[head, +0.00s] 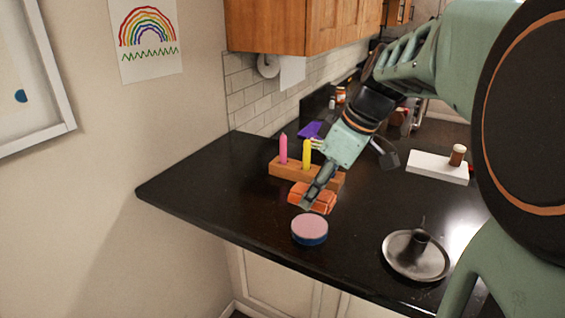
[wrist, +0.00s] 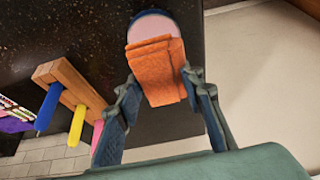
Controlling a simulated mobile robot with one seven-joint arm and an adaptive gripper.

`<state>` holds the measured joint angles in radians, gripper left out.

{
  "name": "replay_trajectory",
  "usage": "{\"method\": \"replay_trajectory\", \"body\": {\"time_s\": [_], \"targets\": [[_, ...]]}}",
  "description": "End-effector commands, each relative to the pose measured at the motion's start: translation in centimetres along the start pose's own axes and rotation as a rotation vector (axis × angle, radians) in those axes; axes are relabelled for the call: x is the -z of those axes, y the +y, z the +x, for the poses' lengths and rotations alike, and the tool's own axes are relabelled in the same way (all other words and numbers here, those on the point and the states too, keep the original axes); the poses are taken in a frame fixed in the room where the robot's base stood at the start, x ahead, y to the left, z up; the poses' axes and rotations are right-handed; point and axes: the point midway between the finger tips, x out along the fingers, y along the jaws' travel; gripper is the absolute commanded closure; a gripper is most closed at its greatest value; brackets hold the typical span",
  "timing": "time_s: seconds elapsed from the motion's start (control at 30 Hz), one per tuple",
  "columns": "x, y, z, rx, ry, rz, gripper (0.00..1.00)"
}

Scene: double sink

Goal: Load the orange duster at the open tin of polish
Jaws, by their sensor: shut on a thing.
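The orange duster (head: 318,202), a folded cloth, is between the fingers of my gripper (head: 314,190), just behind the tin in the head view. In the wrist view my gripper (wrist: 160,100) is shut on the duster (wrist: 160,72), and the cloth's far end overlaps the tin in the picture. The open tin of polish (head: 309,231) is round, with a blue side and a pink top, near the counter's front edge. It also shows in the wrist view (wrist: 152,25), partly hidden by the duster. I cannot tell whether cloth and polish touch.
A wooden block (head: 290,172) with pink and yellow candles stands just behind the duster. A dark metal candle holder (head: 417,257) sits to the right of the tin. A white block (head: 437,167) with a small brown jar is farther back. The counter's left end is clear.

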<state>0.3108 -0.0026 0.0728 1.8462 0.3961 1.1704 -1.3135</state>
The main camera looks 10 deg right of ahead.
Motion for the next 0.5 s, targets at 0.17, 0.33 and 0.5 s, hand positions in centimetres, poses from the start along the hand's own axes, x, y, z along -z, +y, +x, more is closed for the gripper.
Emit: {"method": "replay_trajectory", "body": {"time_s": [0.17,0.33,0.5], "targets": [[-0.4,0.0,0.9,0.0,0.0,0.0,0.84],[-1.0,0.0,2.5,0.0,0.0,0.0,0.84],[-1.7,0.0,4.2,0.0,-0.001,-0.001,0.84]]}}
